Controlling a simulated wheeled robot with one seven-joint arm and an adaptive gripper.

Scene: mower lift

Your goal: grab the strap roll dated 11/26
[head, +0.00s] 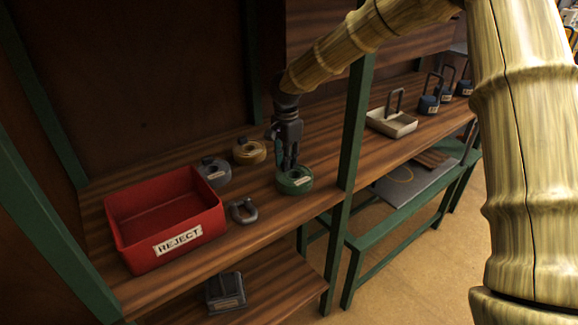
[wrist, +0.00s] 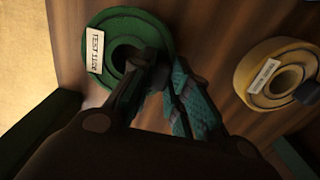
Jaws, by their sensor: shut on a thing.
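A green strap roll (head: 296,184) lies flat on the wooden shelf near its front edge, left of a green post. It also shows in the wrist view (wrist: 150,29), with a white tag starting "TEST"; the date is blurred, perhaps 11/26. My gripper (head: 289,165) reaches down onto the roll and is shut on its ring wall, one finger at the central hole. In the wrist view my fingers (wrist: 160,75) cover the roll's near side. A yellow roll (head: 249,151) and a grey roll (head: 214,171) stand to the left, apart.
A red REJECT bin (head: 165,215) stands at the left, with a grey shackle (head: 243,210) beside it. The green post (head: 353,130) rises close to the right of my gripper. A beige tray (head: 391,123) and several blue items stand farther right.

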